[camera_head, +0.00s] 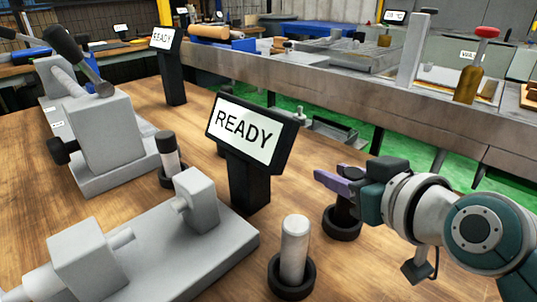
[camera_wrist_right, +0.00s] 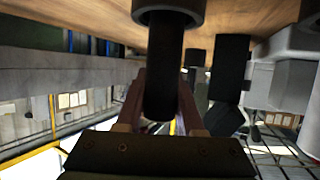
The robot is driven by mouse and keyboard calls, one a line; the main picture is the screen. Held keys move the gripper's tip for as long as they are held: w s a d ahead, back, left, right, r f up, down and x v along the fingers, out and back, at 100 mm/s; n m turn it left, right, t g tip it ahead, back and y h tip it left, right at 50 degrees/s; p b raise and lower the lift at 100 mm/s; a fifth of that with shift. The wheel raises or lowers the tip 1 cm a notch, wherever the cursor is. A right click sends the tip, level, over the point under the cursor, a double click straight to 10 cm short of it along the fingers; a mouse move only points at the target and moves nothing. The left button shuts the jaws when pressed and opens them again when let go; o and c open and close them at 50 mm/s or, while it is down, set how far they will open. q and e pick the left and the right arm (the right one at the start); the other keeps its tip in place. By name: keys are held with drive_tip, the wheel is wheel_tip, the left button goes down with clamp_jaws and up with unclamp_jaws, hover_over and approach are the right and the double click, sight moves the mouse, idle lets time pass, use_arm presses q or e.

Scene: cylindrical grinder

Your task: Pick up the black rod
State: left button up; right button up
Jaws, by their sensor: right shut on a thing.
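The black rod (camera_wrist_right: 164,65) stands in a black ring holder (camera_wrist_right: 170,12), which shows at the top of the right wrist view, where the table appears overhead. In the head view the rod (camera_head: 345,213) shows only in part below my right gripper (camera_head: 334,183), and its holder (camera_head: 342,228) sits on the table. My right gripper (camera_wrist_right: 160,108) is shut on the rod, with a finger on each side of it. The rod's lower end is still inside the holder. My left gripper is not in view.
A grey rod (camera_head: 295,250) and a dark-topped grey rod (camera_head: 168,153) stand in other holders. A READY display (camera_head: 243,138) stands left of my gripper. Grey grinder machines (camera_head: 107,140) fill the left. A long metal counter (camera_head: 330,92) runs behind the wooden table.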

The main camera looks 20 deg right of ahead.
clamp_jaws()
drive_tip(key=shift+r, duration=0.1)
idle(0.7)
